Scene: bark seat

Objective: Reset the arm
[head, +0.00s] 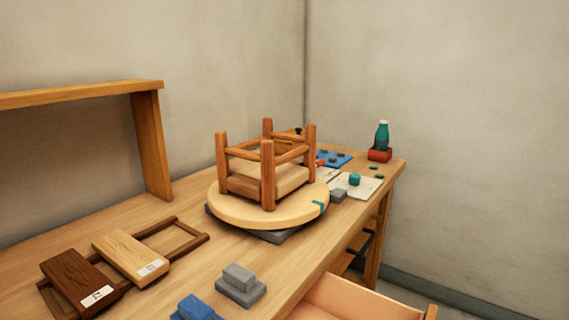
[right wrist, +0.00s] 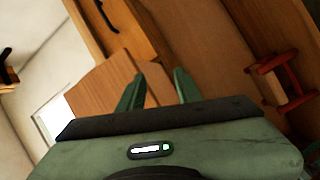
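No arm and no gripper of mine shows in the head view. My right gripper (right wrist: 160,92) shows in the right wrist view with its two green fingers apart and nothing visible between them. Beyond the fingers are brown wooden surfaces, apart from them as far as I can tell. My left gripper is out of view. An upturned wooden stool frame (head: 267,168) stands legs up on a round pale turntable (head: 232,205) on the workbench in the head view.
The workbench (head: 190,258) holds two wooden sample boards (head: 75,272) (head: 128,252), grey blocks (head: 239,282) and a blue block (head: 192,308). A teal bottle (head: 382,136) stands at the far end. An open drawer (head: 350,298) juts out at the front. A shelf (head: 150,140) stands at the left.

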